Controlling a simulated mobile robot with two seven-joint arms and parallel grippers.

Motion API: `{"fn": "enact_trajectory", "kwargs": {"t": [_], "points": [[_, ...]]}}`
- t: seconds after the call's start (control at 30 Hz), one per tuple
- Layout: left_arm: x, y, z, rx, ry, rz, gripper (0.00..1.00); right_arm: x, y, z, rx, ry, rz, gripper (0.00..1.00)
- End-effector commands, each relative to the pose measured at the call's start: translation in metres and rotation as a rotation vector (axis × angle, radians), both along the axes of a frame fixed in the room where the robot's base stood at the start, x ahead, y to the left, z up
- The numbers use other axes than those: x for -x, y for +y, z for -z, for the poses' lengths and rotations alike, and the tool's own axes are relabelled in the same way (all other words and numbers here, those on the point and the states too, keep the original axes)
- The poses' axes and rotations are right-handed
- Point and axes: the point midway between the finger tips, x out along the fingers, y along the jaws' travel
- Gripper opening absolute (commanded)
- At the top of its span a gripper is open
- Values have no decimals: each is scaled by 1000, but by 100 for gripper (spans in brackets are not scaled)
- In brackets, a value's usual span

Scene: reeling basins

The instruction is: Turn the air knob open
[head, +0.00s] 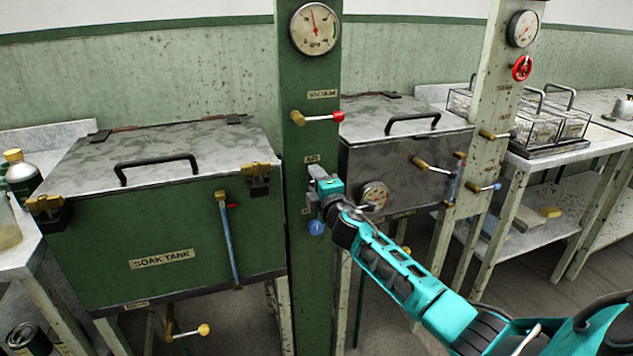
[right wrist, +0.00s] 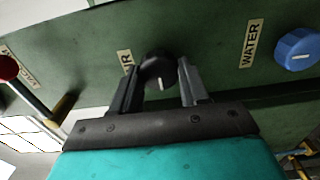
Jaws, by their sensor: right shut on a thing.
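The air knob (right wrist: 158,70) is a dark round knob with a pale pointer mark on the green post (head: 295,75). In the right wrist view it sits between the two fingers of my right gripper (right wrist: 160,85), which is shut on it. The AIR label (right wrist: 126,62) beside it is partly covered. In the head view my right gripper (head: 321,186) is against the post just below the AIR label (head: 311,159), and it hides the knob. My left gripper is not in view.
A blue WATER knob (head: 317,228) is just below my right gripper. The red-tipped vacuum lever (head: 320,118) and a dial gauge (head: 315,29) are above. The green soak tank (head: 165,245) stands left and a grey tank (head: 405,160) right of the post.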

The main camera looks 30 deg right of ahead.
Motion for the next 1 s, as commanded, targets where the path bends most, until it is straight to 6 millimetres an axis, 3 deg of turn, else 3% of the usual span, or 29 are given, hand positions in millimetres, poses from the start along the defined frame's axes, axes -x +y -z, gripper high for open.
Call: {"fn": "enact_trajectory", "kwargs": {"t": [0.43, 0.47, 0.5, 0.7, 1.0], "points": [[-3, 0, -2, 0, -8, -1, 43, 0, 0, 1, 13, 5, 1, 14], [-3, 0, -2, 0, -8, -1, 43, 0, 0, 1, 13, 4, 1, 46], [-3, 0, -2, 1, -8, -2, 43, 0, 0, 1, 12, 4, 1, 50], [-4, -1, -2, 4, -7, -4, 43, 0, 0, 0, 10, 4, 0, 69], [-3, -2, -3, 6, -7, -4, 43, 2, 0, 0, 10, 2, 0, 69]]}}
